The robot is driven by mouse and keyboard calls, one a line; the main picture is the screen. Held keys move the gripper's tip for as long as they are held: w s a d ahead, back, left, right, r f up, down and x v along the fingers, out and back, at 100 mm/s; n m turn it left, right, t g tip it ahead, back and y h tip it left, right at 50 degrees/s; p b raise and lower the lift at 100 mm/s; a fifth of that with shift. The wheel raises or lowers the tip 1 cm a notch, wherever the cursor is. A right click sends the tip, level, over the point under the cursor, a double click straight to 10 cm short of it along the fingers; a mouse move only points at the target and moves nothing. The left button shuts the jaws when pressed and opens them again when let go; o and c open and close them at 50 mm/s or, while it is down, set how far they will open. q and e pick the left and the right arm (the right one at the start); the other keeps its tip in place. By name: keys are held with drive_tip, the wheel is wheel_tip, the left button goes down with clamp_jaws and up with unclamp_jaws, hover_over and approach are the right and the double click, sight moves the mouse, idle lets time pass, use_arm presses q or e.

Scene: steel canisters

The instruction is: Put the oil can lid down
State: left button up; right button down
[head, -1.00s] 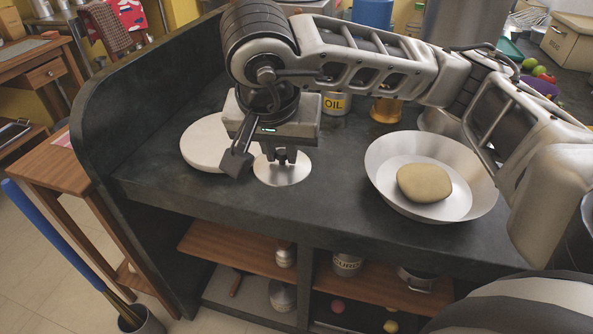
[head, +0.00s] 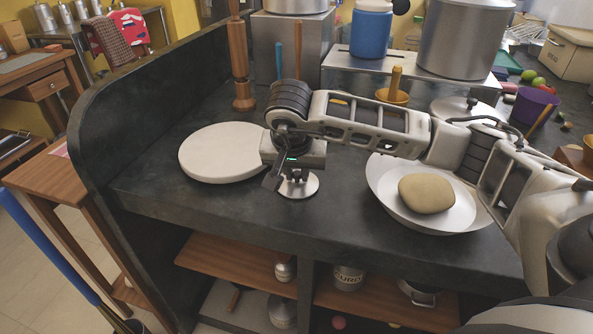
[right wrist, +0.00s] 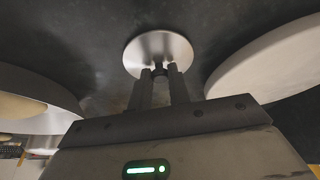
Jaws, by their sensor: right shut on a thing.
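The oil can lid, a round shiny steel disc with a small dark knob, is under my right gripper in the head view (head: 303,189). It also shows in the right wrist view (right wrist: 158,46). My right gripper (head: 297,177) points down with its two fingers closed on the knob, seen in the right wrist view (right wrist: 159,73). The lid is level and at or very close to the dark counter top; I cannot tell whether it touches. The oil can is not visible in the head view; my right arm crosses where it stood. My left gripper is not in view.
A round white board (head: 222,153) lies just left of the lid. The counter (head: 335,207) is bare between lid and bowl. Pots stand at the back.

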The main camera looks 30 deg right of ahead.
drive_tip(key=shift+f, duration=0.1)
drive_tip(key=shift+f, duration=0.15)
drive_tip(key=c, duration=1.3)
unclamp_jaws()
drive_tip(key=shift+r, duration=0.35)
drive_tip(key=v, duration=1.1)
drive_tip(key=shift+s+r+p, duration=0.1)
drive_tip(key=shift+r+p, duration=0.25)
